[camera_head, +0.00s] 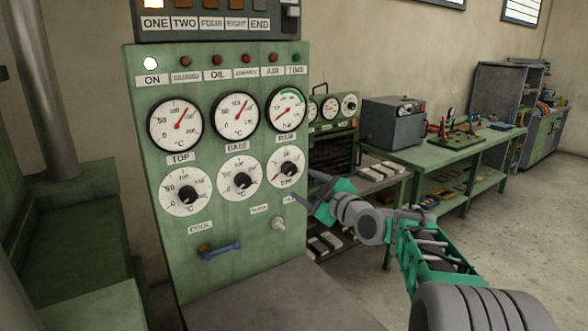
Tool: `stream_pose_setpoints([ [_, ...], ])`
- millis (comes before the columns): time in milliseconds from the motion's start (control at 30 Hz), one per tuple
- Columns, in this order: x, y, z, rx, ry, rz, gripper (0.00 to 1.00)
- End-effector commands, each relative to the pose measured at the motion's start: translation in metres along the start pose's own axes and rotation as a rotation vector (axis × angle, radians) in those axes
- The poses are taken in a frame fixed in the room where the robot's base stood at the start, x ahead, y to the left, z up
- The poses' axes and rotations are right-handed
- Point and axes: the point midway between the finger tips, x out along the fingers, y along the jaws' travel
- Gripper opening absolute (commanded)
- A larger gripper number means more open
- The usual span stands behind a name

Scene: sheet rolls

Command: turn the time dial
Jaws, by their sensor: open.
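A green control panel (215,220) stands in the middle left. Its lower row has three round white dials with black knobs. The right one (286,167) is nearest my gripper and has a red mark; its lettering is too small to read surely, so I cannot confirm it is the time dial. A TIME label (296,70) sits under a green lamp at the top right. My gripper (304,188) is open and empty, just right of and below the right dial. Its fingers point toward the panel. I cannot tell whether either touches it; the dial shows unobstructed.
Below the dials are a light knob (278,223) and a blue-handled lever (222,250). Three gauges, including the left one (175,125), sit above. A green workbench (450,140) with tools runs along the right wall. The floor (530,215) at right is clear.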

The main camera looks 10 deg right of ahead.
Motion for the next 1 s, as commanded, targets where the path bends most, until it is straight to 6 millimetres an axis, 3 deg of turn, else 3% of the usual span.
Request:
stream_pose_setpoints([
  [100,0.007,0.016,-0.004,-0.036,0.043,0.039,0.59],
  [500,0.074,0.018,-0.009,-0.037,0.044,0.037,0.59],
  [800,0.079,0.017,-0.008,-0.037,0.042,0.038,0.59],
  [1000,0.079,0.017,-0.008,-0.037,0.042,0.038,0.44],
])
